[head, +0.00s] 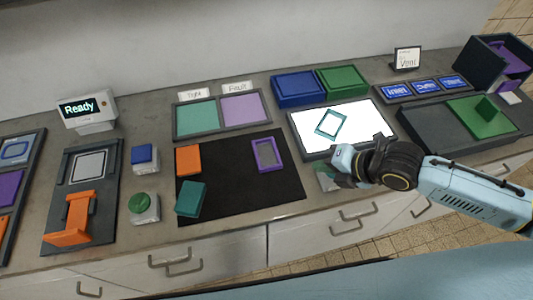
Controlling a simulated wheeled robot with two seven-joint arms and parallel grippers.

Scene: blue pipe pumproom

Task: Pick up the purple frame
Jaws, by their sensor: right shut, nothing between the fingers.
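The purple frame (268,169) lies flat on the black mat (240,192), near the mat's right side, with a grey middle showing through it. My right gripper (330,180) is to the right of the mat, near the counter's front edge and in front of the lit white panel. It is shut and empty, apart from the purple frame. A small grey-green object is partly hidden at its fingers. My left gripper is out of view.
An orange block (188,160) and a teal block (191,198) lie on the mat's left part. A teal frame (331,123) lies on the lit panel (304,121). Button boxes (143,207) stand left of the mat. Blue (298,88) and green (342,80) trays sit behind.

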